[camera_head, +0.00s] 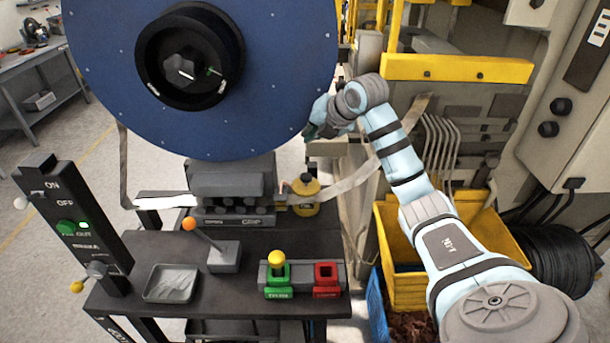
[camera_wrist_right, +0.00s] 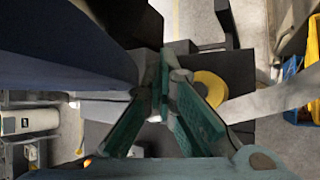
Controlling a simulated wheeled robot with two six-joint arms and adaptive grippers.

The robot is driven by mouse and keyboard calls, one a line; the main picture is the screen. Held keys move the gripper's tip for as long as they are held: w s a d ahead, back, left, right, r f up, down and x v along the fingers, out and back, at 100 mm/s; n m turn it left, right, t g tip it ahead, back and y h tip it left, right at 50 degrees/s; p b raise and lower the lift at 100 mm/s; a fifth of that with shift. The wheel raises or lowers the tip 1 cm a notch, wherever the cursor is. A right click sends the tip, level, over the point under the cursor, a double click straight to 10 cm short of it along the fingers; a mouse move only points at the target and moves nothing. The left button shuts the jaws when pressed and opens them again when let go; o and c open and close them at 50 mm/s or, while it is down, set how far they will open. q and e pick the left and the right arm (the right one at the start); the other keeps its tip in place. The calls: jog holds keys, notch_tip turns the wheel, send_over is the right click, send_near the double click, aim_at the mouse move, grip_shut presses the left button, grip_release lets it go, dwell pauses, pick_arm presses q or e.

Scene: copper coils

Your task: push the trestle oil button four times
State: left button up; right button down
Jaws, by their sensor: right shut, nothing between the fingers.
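A yellow oil can (camera_head: 305,195) with a dark top stands at the right rear of the black trestle table (camera_head: 210,295); a yellow round shape, likely the same can, shows just right of the fingers in the wrist view (camera_wrist_right: 211,86). My right gripper (camera_head: 312,131) is at the lower right edge of the big blue disc, above and behind the can and apart from it. Its teal fingers meet at the tips in the wrist view (camera_wrist_right: 160,75), shut and empty. A green block (camera_head: 278,282) with a yellow knob and a red block (camera_head: 327,280) sit at the front right; their labels are unreadable. My left gripper is out of view.
The blue disc (camera_head: 270,60) fills the upper left, close to my right gripper. A light strip (camera_head: 350,180) crosses right of the can. An orange-knobbed lever (camera_head: 223,255), a grey tray (camera_head: 171,284) and a black switch post (camera_head: 75,225) stand left. A yellow bin (camera_head: 405,285) is right.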

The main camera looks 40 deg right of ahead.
jog(key=b, duration=0.8)
send_over(309, 175)
notch_tip(309, 175, down, 8)
jog(key=shift+s+f, duration=0.1)
jog(key=shift+f, duration=0.45)
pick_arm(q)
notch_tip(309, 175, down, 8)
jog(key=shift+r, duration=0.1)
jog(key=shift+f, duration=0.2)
pick_arm(e)
jog(key=shift+f, duration=0.35)
